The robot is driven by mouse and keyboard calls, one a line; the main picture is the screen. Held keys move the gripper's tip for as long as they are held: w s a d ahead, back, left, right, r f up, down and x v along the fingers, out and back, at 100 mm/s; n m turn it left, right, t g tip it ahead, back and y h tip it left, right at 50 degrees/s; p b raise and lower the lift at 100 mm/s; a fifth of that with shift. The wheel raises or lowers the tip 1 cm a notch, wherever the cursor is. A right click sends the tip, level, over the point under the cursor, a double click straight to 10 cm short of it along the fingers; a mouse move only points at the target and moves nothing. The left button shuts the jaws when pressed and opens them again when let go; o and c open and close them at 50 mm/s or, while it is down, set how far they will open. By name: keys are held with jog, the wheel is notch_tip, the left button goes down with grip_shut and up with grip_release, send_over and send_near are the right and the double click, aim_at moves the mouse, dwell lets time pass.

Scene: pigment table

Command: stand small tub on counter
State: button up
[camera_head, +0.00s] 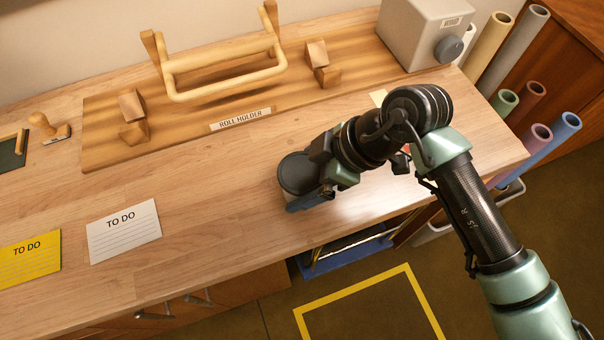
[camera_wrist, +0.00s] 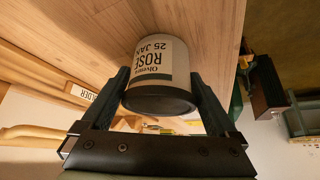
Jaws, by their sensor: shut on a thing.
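The small tub (camera_head: 297,170) has a dark lid that faces up in the head view, close to the counter's front edge. In the wrist view the tub (camera_wrist: 158,60) shows a pale label reading ROSE and 25 JAN, upside down in the picture. My gripper (camera_head: 308,184) is shut on the tub, with one finger on each side in the wrist view (camera_wrist: 158,82). The tub looks upright over the wooden counter (camera_head: 210,195). I cannot tell whether its base touches the counter. My gripper hides part of its side.
A wooden roll holder board (camera_head: 190,135) with blocks and a frame lies behind the tub. A grey box with a knob (camera_head: 420,32) stands at the back right. TO DO cards (camera_head: 124,231) lie at left. Bare counter lies between the cards and the tub.

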jog(key=o, duration=1.2)
jog(key=shift+o, duration=0.2)
jog(key=v, duration=1.2)
